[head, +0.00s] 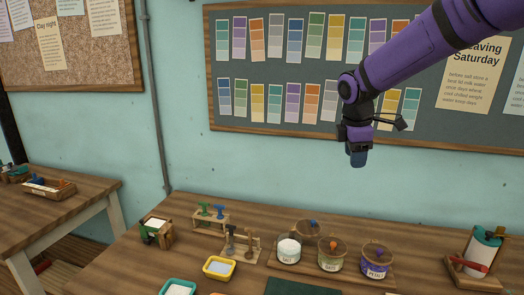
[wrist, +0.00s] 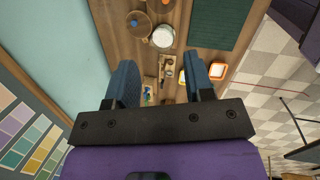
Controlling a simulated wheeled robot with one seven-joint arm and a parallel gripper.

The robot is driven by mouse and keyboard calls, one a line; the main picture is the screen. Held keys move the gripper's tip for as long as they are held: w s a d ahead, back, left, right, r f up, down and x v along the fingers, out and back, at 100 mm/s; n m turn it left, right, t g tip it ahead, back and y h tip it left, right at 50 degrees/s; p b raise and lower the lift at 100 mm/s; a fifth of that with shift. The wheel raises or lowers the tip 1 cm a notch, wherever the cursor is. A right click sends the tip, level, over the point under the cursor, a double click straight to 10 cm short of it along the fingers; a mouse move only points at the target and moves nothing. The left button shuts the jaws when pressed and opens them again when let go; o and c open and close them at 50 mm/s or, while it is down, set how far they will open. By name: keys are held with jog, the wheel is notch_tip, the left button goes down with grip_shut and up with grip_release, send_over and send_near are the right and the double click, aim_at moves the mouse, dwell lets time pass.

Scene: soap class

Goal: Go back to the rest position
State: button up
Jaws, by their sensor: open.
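My purple arm reaches in from the upper right in the head view. My gripper (head: 357,156) hangs above the table, in front of the colour-swatch board, pointing down. In the wrist view my gripper (wrist: 160,85) shows two blue fingers spread apart with nothing between them. The table (head: 225,211) lies well below the fingertips, and the gripper touches nothing on it.
The air around my gripper is clear.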

jog(key=s+d+r+m+t, duration=0.1)
jog(key=s+d+r+m, duration=0.2)
jog(key=s, duration=0.5)
jog(key=s+d+r+m, duration=0.1)
jog(key=s+r+m, duration=0.35)
jog(key=s, duration=0.35)
jog(key=s+d+f+m+t, duration=0.1)
jog(key=s+m, duration=0.3)
jog(key=s, duration=0.4)
jog(key=s+d+f+m+t+y, duration=0.1)
jog(key=s+m, duration=0.4)
jog(key=s, duration=0.4)
jog(key=shift+d+f+y, duration=0.15)
jog(key=shift+f+y, duration=0.15)
jog(key=shift+f, duration=0.1)
